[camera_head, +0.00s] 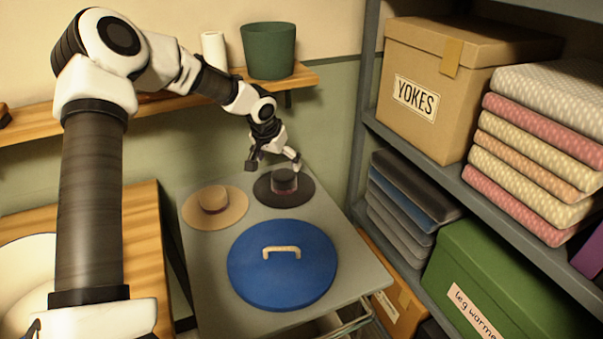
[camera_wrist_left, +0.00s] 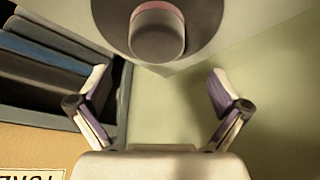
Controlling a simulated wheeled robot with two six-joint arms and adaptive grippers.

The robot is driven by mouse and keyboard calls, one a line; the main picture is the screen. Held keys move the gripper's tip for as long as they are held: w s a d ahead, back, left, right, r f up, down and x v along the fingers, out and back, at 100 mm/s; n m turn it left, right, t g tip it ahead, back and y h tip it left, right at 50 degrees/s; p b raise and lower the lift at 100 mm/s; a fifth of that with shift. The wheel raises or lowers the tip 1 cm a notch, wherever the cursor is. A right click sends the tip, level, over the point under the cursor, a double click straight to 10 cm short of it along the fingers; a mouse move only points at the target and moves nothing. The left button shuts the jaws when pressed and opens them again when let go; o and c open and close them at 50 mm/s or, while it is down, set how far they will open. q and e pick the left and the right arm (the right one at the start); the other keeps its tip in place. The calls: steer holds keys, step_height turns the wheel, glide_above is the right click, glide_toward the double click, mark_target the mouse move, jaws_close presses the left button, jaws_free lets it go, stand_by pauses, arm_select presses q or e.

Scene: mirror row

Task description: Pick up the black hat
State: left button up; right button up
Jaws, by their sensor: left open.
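The black hat (camera_head: 268,190) lies brim down at the back right of the grey table (camera_head: 205,266), with a dusky pink band around its crown. In the left wrist view the hat (camera_wrist_left: 157,38) is at the top centre, its crown beyond and between the fingertips. My left gripper (camera_head: 275,165) is above the hat's crown in the head view. It is open and empty, with its two fingers (camera_wrist_left: 158,82) spread wide. Its fingers overlap the far side of the hat in the head view; I see no grip on it. My right gripper is not in view.
A tan hat (camera_head: 214,203) lies just left of the black one. A blue round lid with a handle (camera_head: 282,273) lies in front. Shelving with a YOKES box (camera_head: 430,100) stands close on the right. A wooden wall shelf (camera_head: 190,98) with a green pot (camera_head: 268,52) is behind.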

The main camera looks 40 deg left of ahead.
mark_target(282, 176)
arm_select(q)
steer(key=shift+w+f, duration=0.2)
steer(key=shift+f, duration=0.2)
steer(key=shift+s+f, duration=0.15)
steer(key=shift+f, duration=0.6)
steer(key=x, duration=0.5)
steer(key=shift+d+f+p, duration=0.1)
steer(key=shift+d+p, duration=0.15)
steer(key=shift+p, duration=0.1)
steer(key=shift+s, duration=0.1)
steer(key=c, duration=1.2)
